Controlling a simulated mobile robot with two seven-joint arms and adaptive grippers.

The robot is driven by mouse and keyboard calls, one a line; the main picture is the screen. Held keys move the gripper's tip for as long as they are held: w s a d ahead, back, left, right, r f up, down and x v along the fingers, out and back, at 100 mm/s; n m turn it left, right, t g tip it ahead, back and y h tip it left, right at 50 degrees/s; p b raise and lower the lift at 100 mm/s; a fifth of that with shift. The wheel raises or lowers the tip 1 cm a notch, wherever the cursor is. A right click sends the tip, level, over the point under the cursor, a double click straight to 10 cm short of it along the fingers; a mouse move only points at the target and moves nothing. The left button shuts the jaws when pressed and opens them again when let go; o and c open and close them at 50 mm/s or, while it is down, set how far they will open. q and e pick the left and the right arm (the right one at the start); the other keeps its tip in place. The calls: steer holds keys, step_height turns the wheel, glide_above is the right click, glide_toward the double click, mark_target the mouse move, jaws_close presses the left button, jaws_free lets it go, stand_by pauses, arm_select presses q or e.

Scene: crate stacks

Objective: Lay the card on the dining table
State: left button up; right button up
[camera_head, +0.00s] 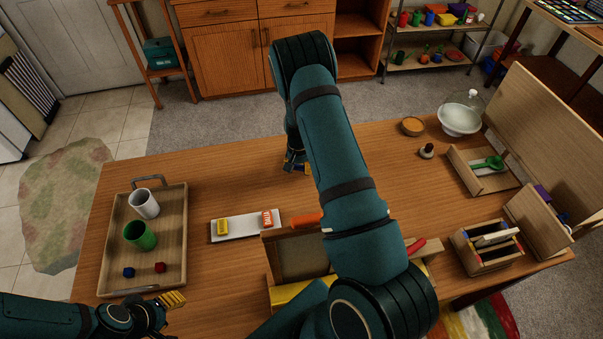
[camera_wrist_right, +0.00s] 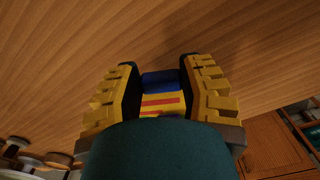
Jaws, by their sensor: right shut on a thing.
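My right gripper (camera_head: 296,165) is over the far middle part of the dining table (camera_head: 215,175), partly hidden behind my own arm. In the right wrist view the gripper (camera_wrist_right: 161,88) is shut on a card (camera_wrist_right: 160,103), yellow with a red stripe. Blue shows just beyond the yellow; I cannot tell whether it is part of the card. Bare wood lies behind the fingers, and any gap or contact between card and table is unclear. My left gripper (camera_head: 172,299) is at the near left, close to the wooden tray's near edge; its finger gap is unclear.
The wooden tray (camera_head: 179,215) holds a white mug, a green cup and two small cubes. A white strip (camera_head: 246,228) carries a yellow and a red piece. An open box (camera_head: 269,262) stands at front centre. A bowl (camera_head: 459,120) and wooden holders are at right. The far left tabletop is clear.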

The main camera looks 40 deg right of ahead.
mark_target(299, 179)
arm_select(q)
steer(key=shift+f, duration=0.1)
arm_select(e)
steer(key=shift+f, duration=1.95)
arm_select(q)
steer(key=shift+f, duration=0.1)
steer(key=shift+f+b, duration=0.15)
steer(key=shift+b, duration=0.2)
arm_select(e)
steer(key=shift+f, duration=0.2)
steer(key=o, duration=1)
steer(key=shift+c, duration=0.2)
steer(key=shift+r, duration=0.1)
arm_select(q)
steer(key=shift+r+p, duration=0.35)
arm_select(e)
steer(key=shift+r, duration=0.25)
arm_select(q)
steer(key=shift+r+p, duration=0.3)
steer(key=shift+r, duration=0.05)
arm_select(e)
step_height(299, 179, up, 12)
steer(key=shift+f, duration=0.1)
